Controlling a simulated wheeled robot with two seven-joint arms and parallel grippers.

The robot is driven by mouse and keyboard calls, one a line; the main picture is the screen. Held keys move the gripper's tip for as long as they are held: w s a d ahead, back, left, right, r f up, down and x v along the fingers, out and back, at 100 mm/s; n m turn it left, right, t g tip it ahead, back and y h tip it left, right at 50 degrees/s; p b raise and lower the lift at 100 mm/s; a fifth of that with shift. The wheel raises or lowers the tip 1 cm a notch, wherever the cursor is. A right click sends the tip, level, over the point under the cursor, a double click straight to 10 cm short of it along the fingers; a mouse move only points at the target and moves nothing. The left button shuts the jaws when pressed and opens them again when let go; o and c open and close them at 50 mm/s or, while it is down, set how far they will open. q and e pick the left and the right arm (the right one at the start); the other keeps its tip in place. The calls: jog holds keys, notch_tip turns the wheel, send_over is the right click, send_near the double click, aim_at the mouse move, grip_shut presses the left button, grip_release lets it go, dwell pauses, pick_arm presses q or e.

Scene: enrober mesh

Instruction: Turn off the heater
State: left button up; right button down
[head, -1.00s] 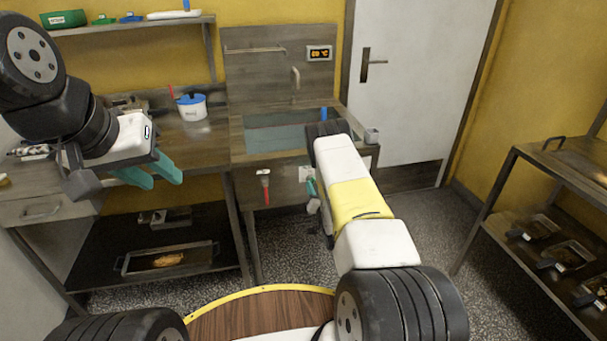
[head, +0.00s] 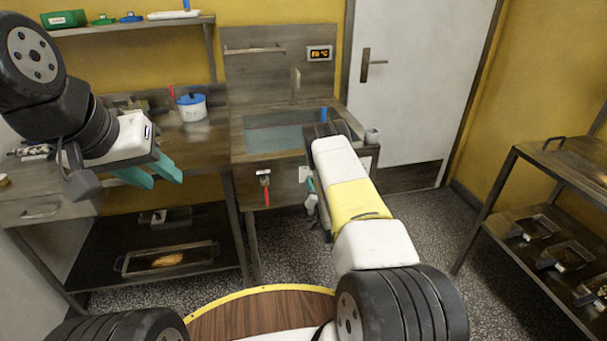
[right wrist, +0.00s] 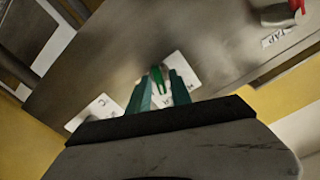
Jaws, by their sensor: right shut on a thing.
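A sink unit (head: 240,130) stands ahead with a front panel. A small green handle (right wrist: 157,78) on that panel sits between the teal fingertips of my right gripper (right wrist: 160,88), which is shut on it. A white plate (right wrist: 182,72) lies behind the fingers, its lettering partly hidden, so I cannot read it as the heater's. In the head view my right gripper (head: 311,186) is at the panel's right part, mostly hidden by my arm. A temperature display (head: 319,53) glows orange above the sink. My left gripper (head: 150,174) is open and empty over the left counter's edge.
A red-handled tap (head: 265,190) hangs from the panel left of my right gripper; its label reads TAP (right wrist: 284,37). Another white plate (right wrist: 94,112) is on the other side. A white pot (head: 192,107) stands on the left counter. A rack (head: 545,165) stands at right.

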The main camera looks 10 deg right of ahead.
jog(key=n, duration=0.5)
jog(key=shift+r, duration=0.15)
jog(key=c, duration=1.5)
grip_release()
jog(key=shift+w+a, duration=0.1)
jog(key=s, duration=0.7)
jog(key=shift+s, duration=0.4)
